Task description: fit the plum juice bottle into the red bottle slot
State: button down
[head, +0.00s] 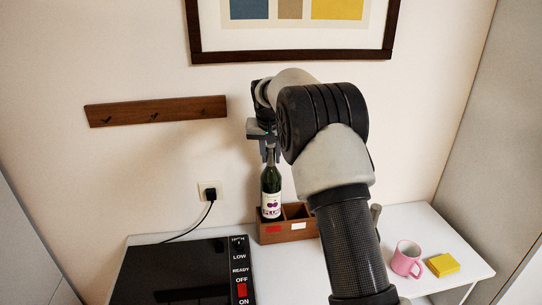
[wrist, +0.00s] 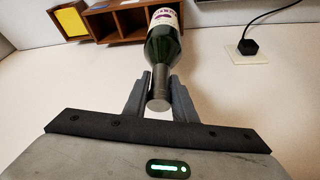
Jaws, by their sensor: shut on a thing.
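The plum juice bottle (head: 270,182) is dark green with a white and purple label and stands roughly upright. My gripper (head: 269,150) is shut on its neck; in the wrist view the fingers (wrist: 159,92) flank the neck below the cap. A brown wooden rack (head: 300,235) with open compartments is under the bottle. The red marker (head: 273,229) is on the front of its left compartment. The bottle's base is at or just over that compartment; I cannot tell whether it is inside. In the wrist view the rack (wrist: 118,28) is beside the bottle, whose base is out of frame.
A black appliance (head: 180,272) is at left, its cord running to the wall outlet (head: 209,193). A pink mug (head: 406,259) and a yellow block (head: 442,265) are at right. A peg rail (head: 155,110) and framed picture (head: 293,56) hang on the wall behind.

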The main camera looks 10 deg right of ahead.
jog(key=shift+f+b, duration=2.55)
jog(key=shift+f, duration=1.6)
jog(key=c, duration=1.4)
grip_release()
jog(key=shift+s+f, duration=0.1)
jog(key=shift+f, duration=0.15)
notch_tip(320, 180, up, 21)
jog(key=p, duration=0.1)
send_over(271, 176)
jog(key=s, duration=1.1)
jog(key=s+r+n+t+y+p, duration=0.1)
jog(key=s+r+n+p, duration=0.1)
jog(key=s, duration=2.1)
jog(key=shift+n, duration=0.5)
jog(key=s+f, duration=0.2)
jog(key=s, duration=0.1)
jog(key=s+f, duration=0.2)
jog(key=s, duration=0.1)
jog(key=s+f+p, duration=0.1)
jog(key=s+f, duration=0.1)
jog(key=s, duration=0.1)
jog(key=shift+s+d, duration=0.2)
jog(key=shift+s, duration=0.2)
